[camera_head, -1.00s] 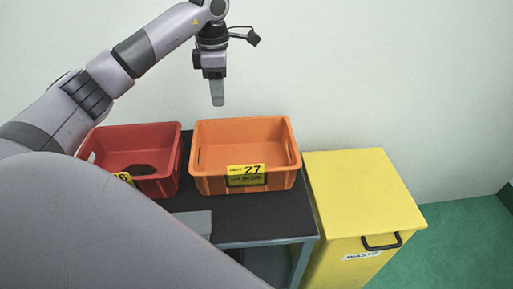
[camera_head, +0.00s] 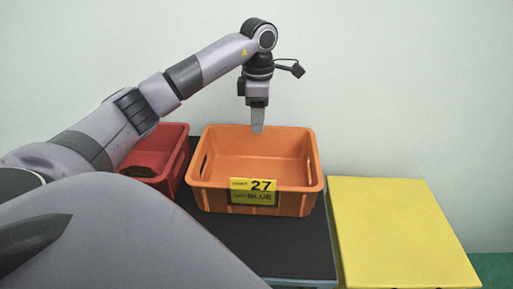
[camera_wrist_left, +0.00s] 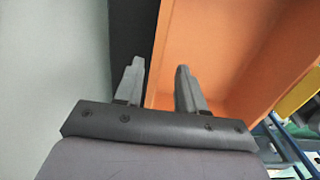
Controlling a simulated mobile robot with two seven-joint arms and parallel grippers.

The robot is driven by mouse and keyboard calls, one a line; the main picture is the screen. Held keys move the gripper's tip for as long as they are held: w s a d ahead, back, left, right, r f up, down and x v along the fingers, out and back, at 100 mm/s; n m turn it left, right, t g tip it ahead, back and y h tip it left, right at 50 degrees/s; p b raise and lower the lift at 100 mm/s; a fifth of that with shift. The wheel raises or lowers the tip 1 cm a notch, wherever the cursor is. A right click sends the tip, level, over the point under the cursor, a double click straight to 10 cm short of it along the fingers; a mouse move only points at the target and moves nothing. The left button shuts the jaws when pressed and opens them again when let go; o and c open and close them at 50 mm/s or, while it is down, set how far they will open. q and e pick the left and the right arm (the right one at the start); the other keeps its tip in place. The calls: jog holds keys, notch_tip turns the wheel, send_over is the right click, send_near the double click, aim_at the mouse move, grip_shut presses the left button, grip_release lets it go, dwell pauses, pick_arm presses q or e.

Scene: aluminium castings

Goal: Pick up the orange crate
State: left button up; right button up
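The orange crate (camera_head: 262,198) stands on a dark-topped table, with a yellow label reading 27 and BLUE on its front. It looks empty in the part that shows. My left gripper (camera_head: 258,128) points down at the crate's back rim in the head view. I cannot tell whether the fingers touch the rim. My right gripper is in neither view.
A red crate (camera_head: 172,160) stands just left of the orange one, partly hidden by my left arm. The wall is behind. The tabletop in front of the orange crate is bare.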

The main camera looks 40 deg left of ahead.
pick_arm(q)
notch_tip(320, 180, down, 6)
jog(key=shift+w+d+f+b, duration=0.1)
jog(key=shift+f+b, duration=0.05)
jog(key=shift+b, duration=0.3)
grip_shut()
